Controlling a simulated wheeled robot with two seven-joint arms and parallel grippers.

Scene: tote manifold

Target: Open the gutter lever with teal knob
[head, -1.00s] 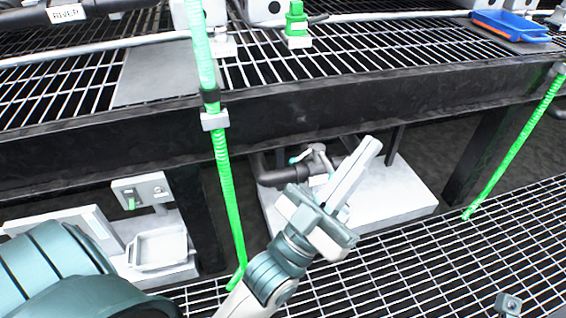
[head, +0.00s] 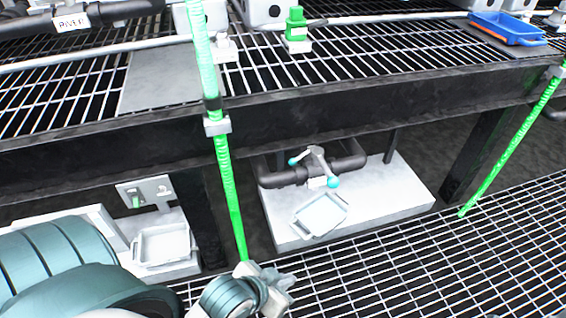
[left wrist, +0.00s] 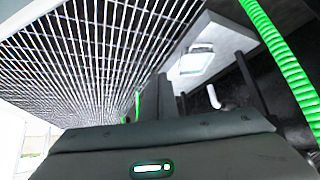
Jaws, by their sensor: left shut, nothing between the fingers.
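The lever (head: 319,159) sits on a dark pipe under the bench. It is a grey handle with a teal knob (head: 333,182) at its lower right end and a smaller teal tip at its left. A light lever-like piece (left wrist: 214,97) shows partly in the left wrist view, right of the fingers. My left gripper (head: 284,284) is at the bottom of the head view, in front of and below the lever, apart from it. It is shut and empty. Its dark fingers (left wrist: 170,96) also show in the left wrist view. My right gripper is not in view.
A white tray (head: 320,214) lies on the pale slab below the lever. A green hose (head: 229,185) hangs left of it, close to my left gripper; another green hose (head: 515,140) hangs at right. The bench's dark front beam (head: 330,115) runs above. Open grating lies at lower right.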

